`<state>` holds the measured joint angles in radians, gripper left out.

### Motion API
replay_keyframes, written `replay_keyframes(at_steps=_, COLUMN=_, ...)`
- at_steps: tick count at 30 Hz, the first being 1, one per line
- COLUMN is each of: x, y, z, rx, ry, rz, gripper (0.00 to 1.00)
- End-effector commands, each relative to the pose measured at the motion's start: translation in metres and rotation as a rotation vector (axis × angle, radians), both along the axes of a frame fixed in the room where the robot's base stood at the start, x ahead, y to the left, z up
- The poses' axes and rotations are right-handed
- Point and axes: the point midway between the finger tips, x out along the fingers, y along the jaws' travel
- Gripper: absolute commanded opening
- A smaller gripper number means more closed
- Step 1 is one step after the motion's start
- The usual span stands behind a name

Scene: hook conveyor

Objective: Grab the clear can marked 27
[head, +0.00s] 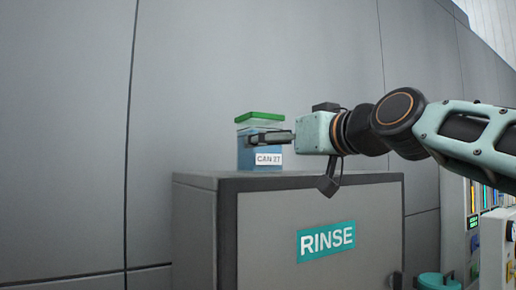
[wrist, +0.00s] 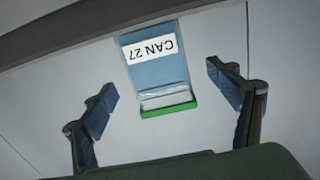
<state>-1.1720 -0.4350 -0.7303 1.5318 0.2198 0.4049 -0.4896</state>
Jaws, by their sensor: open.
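The clear can marked 27 (head: 247,158) stands upright on top of the grey cabinet in the head view. It is a square see-through container with blue contents, a green lid and a white label. In the wrist view the can (wrist: 158,75) appears upside down, with its label reading CAN 27. My gripper (head: 270,138) is level with the can's upper part, and its fingers overlap the can in the head view. In the wrist view my gripper (wrist: 160,88) is open, with one blue-padded finger on each side of the can and gaps on both sides.
The grey cabinet (head: 200,225) bears a teal RINSE sign (head: 326,241) on its front. A grey panelled wall (head: 65,130) stands behind it. A teal-lidded bin (head: 439,281) and panels with coloured strips are at the lower right. The cabinet top around the can looks clear.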

Motion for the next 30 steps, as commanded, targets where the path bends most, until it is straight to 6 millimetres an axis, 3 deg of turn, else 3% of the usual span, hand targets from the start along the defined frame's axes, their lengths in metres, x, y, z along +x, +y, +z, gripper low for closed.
replay_keyframes(at_steps=5, x=0.017, y=0.013, z=0.001, rx=0.000, ry=0.001, rz=0.004, gripper=0.81)
replay_keyframes(at_steps=14, x=0.028, y=0.019, z=0.000, rx=0.000, ry=0.002, rz=0.002, gripper=0.81)
replay_keyframes(at_steps=30, x=0.066, y=0.040, z=-0.002, rx=0.000, ry=0.001, rz=0.002, gripper=0.81)
